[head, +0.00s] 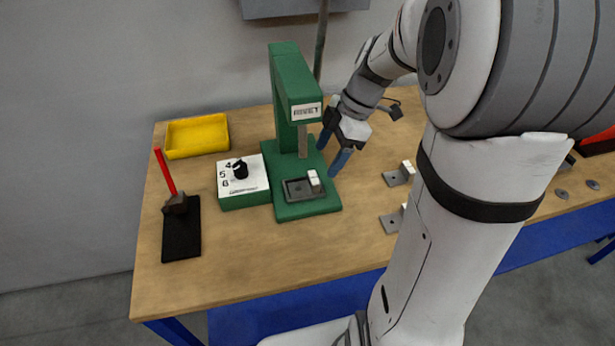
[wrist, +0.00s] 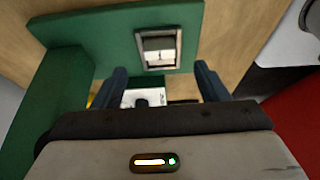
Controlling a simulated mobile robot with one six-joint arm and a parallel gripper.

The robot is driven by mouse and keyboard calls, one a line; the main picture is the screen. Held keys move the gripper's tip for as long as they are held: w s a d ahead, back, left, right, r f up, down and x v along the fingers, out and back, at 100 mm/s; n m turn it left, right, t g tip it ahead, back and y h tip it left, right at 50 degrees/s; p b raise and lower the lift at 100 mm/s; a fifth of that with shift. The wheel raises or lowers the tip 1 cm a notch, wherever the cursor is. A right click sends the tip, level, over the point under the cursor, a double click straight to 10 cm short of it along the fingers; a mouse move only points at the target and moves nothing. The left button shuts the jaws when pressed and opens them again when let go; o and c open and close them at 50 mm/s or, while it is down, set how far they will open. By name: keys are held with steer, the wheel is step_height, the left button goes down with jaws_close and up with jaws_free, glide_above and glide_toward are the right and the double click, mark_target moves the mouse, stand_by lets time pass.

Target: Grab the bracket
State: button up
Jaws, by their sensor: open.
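A grey bracket (head: 298,189) with a pale upright tab (head: 314,181) appears to sit in the square nest on the base of the green press (head: 285,90). The pale tab also shows inside the grey frame in the wrist view (wrist: 158,48). Two similar brackets lie on the table at right, one further back (head: 397,176) and one nearer (head: 390,222), partly hidden by my arm. My gripper (head: 332,153) is open and empty beside the press column, above and behind the nest. Its blue fingers show apart in the wrist view (wrist: 164,78).
A white-topped control box (head: 254,178) with a black knob stands left of the press. A yellow bin (head: 197,137) and a red-handled hammer (head: 167,175) on a black mat (head: 181,243) are further left. The wooden table (head: 255,270) is clear in front.

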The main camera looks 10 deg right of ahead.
mark_target(311, 186)
steer(key=x, duration=0.6)
steer(key=shift+f, duration=0.35)
steer(key=c, duration=1.1)
